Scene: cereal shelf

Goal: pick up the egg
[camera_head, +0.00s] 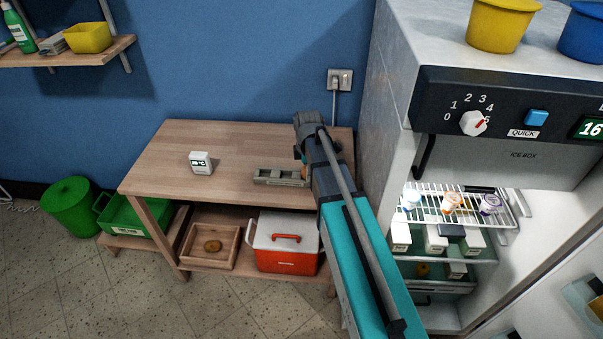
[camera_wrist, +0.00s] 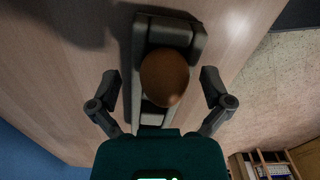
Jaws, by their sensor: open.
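The brown egg (camera_wrist: 165,78) sits in a grey holder (camera_wrist: 152,115) on the wooden table. My gripper (camera_wrist: 159,82) is open in the wrist view, with one finger on each side of the egg. Gaps show between the egg and both fingers; how high the fingers are above the table is hard to tell. In the head view the grey holder (camera_head: 280,177) lies near the right end of the table (camera_head: 225,145), beside my arm. I cannot clearly make out the egg there, as my arm covers part of that area.
A small white display box (camera_head: 201,163) stands left on the table. The open fridge (camera_head: 395,70) stands close on the right. Below are a red-and-white cooler (camera_head: 285,258) and a wooden tray (camera_head: 190,255). The table's middle is clear.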

